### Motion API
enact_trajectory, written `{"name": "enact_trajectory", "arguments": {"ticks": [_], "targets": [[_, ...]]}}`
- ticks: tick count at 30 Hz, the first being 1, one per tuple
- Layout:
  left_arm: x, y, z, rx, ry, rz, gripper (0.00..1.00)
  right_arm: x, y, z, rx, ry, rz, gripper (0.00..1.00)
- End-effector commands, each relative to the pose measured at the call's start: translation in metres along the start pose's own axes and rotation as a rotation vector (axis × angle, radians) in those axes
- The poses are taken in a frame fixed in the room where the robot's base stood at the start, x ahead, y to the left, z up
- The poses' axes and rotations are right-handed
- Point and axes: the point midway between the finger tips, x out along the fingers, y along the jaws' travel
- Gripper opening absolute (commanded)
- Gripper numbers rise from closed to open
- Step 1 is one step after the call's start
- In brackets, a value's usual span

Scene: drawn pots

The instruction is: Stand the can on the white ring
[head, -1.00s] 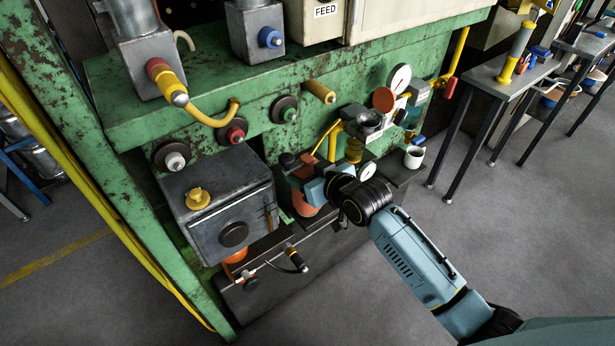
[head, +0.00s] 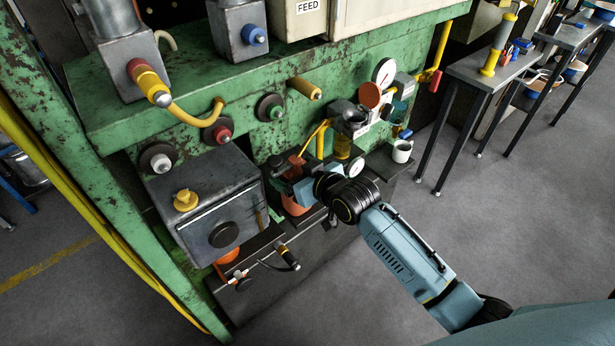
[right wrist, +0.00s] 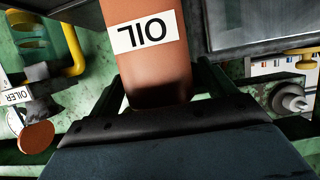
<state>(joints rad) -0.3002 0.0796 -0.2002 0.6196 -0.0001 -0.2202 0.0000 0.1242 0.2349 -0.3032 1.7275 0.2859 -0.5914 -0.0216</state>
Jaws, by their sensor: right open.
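The can is orange-brown with a white OIL label. In the right wrist view the can (right wrist: 150,75) stands straight ahead between the fingers, its label upside down in the picture. In the head view the can (head: 294,206) is low on the green machine, partly hidden by my right gripper (head: 303,188). My right gripper (right wrist: 160,90) is open, one finger on each side of the can. I cannot tell whether they touch it. I cannot make out the white ring in either view. My left gripper is out of view.
A grey box (head: 212,205) with a yellow knob stands left of the can. A black-handled lever (head: 286,256) lies in front.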

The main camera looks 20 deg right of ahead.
Motion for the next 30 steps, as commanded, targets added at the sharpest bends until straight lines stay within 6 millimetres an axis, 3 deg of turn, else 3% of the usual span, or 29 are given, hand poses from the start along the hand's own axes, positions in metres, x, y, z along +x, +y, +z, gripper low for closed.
{"name": "enact_trajectory", "arguments": {"ticks": [18, 30], "targets": [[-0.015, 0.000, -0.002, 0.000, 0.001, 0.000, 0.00, -0.107, 0.000, 0.001, -0.001, -0.003, 0.000, 0.83], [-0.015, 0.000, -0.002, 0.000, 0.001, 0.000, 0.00, -0.118, 0.000, 0.001, 0.001, -0.003, 0.001, 0.83]]}}
